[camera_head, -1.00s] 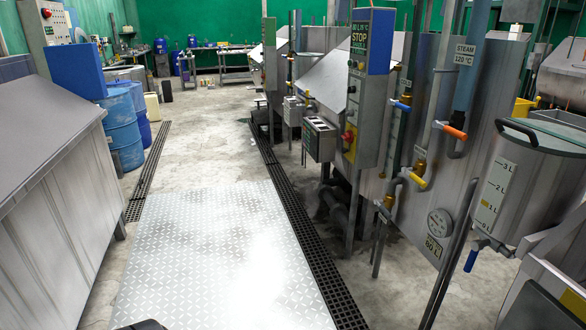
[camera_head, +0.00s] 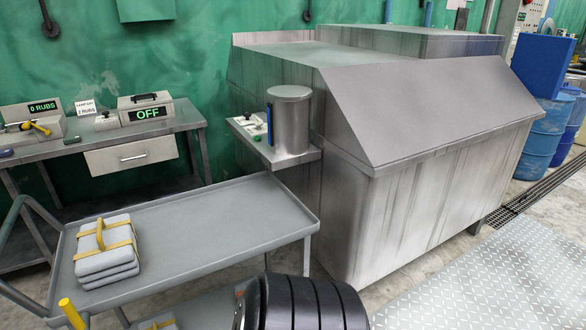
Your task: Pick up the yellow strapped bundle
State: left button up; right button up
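A grey bundle of stacked flat layers (camera_head: 107,268), with yellow straps and a yellow handle on top, sits on the left part of a grey trolley's top tray (camera_head: 215,217). It lies flat and nothing touches it from above. Neither of my grippers shows in the head view. A black ribbed part at the bottom centre looks like part of my arm, but no fingers show on it.
Below the tray, another grey item with a yellow strap (camera_head: 160,323) shows partly. A yellow-capped post (camera_head: 71,312) stands at the trolley's front left. A bench (camera_head: 125,137) stands behind, and a large metal machine (camera_head: 430,150) stands right. Chequered floor plate (camera_head: 480,285) is clear.

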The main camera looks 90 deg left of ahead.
aim_at(107, 251)
jog(key=u, duration=4.1)
jog(key=z, duration=0.35)
jog(key=i+j+z, duration=0.15)
jog(key=j+z, duration=0.2)
jog(key=i+j+z, duration=0.1)
jog(key=j+z, duration=0.2)
jog(key=j, duration=0.2)
jog(key=j+z, duration=0.35)
jog(key=i+j, duration=0.05)
jog(key=j, duration=0.05)
